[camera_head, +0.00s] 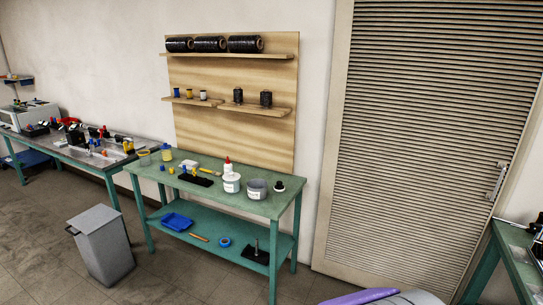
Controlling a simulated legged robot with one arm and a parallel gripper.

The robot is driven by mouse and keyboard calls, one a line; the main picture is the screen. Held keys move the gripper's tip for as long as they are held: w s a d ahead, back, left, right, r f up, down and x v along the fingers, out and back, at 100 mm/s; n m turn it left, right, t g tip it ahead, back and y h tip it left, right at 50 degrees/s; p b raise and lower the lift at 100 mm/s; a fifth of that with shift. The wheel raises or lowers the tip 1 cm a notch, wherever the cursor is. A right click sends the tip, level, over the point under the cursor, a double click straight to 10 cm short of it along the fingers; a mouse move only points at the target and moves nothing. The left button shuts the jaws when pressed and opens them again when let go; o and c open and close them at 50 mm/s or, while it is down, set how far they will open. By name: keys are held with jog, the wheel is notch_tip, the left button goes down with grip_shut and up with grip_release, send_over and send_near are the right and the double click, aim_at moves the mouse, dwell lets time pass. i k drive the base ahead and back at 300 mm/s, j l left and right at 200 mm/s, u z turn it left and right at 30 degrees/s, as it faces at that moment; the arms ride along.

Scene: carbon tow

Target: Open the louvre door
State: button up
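The louvre door (420,130) stands at the right of the head view, with many horizontal slats in a beige frame. It looks closed in its frame. A metal handle (497,182) sits on its right side at about mid height. My gripper cannot be made out in this view.
A green workbench (231,200) with bottles and tubs stands left of the door. Another green table (508,262) stands close by the handle side at the right edge. A grey bin (100,243) is on the left floor. Open floor lies before the bench.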

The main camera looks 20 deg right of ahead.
aim_at(432, 103)
jog(key=i+l+z, duration=0.25)
jog(key=i+z, duration=0.2)
jog(key=i+l+z, duration=0.1)
jog(key=i+z, duration=0.8)
jog(key=i+j+z, duration=0.2)
jog(key=i+z, duration=0.25)
jog(key=i+l+u, duration=0.15)
jog(key=i+u, duration=0.15)
jog(key=i, duration=0.2)
